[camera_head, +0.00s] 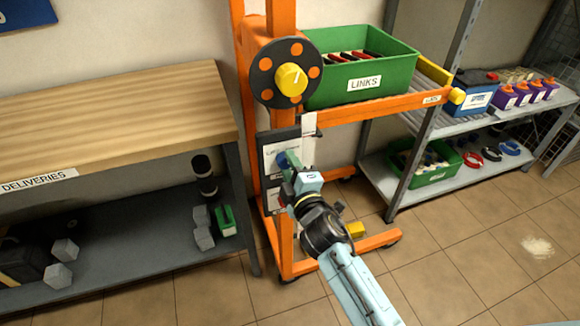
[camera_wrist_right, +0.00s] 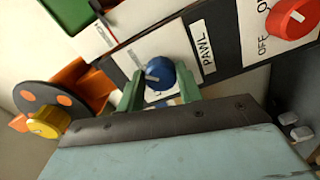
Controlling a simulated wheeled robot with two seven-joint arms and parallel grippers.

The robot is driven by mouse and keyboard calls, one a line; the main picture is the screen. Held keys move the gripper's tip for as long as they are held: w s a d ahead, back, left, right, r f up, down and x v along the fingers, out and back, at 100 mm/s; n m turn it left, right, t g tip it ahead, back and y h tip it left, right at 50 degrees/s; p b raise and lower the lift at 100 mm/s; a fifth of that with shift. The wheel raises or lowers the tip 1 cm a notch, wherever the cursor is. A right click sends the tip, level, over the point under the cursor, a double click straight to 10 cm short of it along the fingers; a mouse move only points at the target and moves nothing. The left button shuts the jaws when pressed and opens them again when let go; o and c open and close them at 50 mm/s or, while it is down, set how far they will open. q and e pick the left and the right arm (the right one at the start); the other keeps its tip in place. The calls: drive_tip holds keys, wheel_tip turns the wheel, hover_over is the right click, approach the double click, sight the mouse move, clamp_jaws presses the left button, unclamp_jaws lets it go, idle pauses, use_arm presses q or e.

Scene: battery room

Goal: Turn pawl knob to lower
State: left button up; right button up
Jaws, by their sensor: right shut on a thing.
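The blue pawl knob (camera_wrist_right: 160,73) sits on a white plate next to the "PAWL" label (camera_wrist_right: 204,47) in the right wrist view. In the head view the knob (camera_head: 282,159) shows small on the dark control panel (camera_head: 272,209) of the orange lift frame. My right gripper (camera_wrist_right: 158,88) is shut on the knob, with a green finger on each side of it. In the head view my right gripper (camera_head: 288,164) reaches the panel from below. The plate's lettering is partly hidden by the knob and fingers. My left gripper is not in view.
A red on/off knob (camera_wrist_right: 291,17) is on the same panel. Above it are a dark wheel with a yellow hub knob (camera_head: 291,79) and a green LINKS bin (camera_head: 362,70) on the lift's platform. A wooden-topped bench (camera_head: 110,115) stands left, a grey shelf (camera_head: 430,176) right.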

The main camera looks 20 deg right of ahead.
drive_tip(key=o, duration=1)
drive_tip(key=shift+s, duration=0.1)
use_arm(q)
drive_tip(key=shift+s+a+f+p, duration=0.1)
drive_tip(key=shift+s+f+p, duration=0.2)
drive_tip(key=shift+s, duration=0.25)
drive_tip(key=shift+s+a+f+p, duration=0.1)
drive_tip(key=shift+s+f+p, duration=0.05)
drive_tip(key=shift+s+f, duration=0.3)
use_arm(e)
drive_tip(key=shift+s+d, duration=0.15)
drive_tip(key=shift+s, duration=3.2)
drive_tip(key=shift+s+d, duration=0.1)
drive_tip(key=shift+s, duration=3.2)
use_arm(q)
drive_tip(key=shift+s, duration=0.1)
